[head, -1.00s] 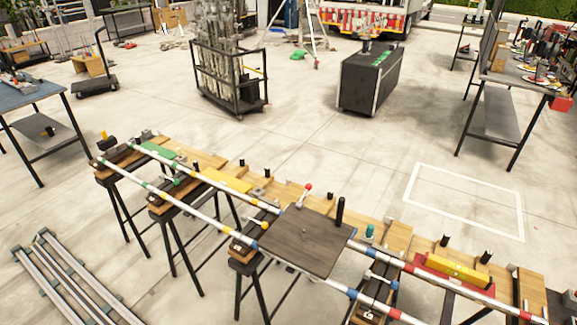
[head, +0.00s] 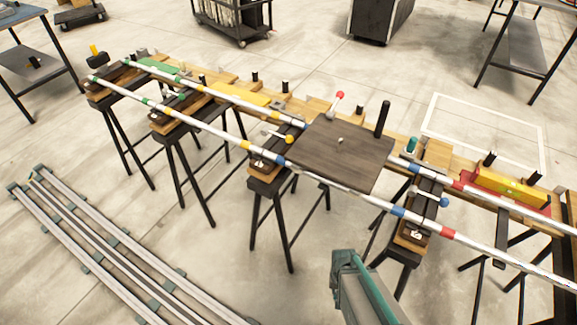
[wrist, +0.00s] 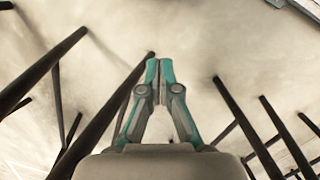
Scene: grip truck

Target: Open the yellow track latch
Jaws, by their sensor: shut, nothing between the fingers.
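The yellow track latch shows in the head view as a short pale lever with a yellow ball knob (head: 289,139). It sits beside the yellow-and-blue banded joint of the near track rail (head: 200,124), just left of the dark board. My gripper (head: 343,256) enters at the bottom of the head view, low in front of the track and well apart from the latch. In the wrist view its teal fingertips (wrist: 160,66) are together with nothing between them. The latch is not visible in the wrist view.
A dark square board (head: 335,155) with a black post lies across the rails. A red-knobbed lever (head: 340,95) and a blue-knobbed lever (head: 443,202) stand nearby. Black trestle legs (wrist: 85,120) surround my gripper in the wrist view. Spare rails (head: 110,255) lie on the floor at left.

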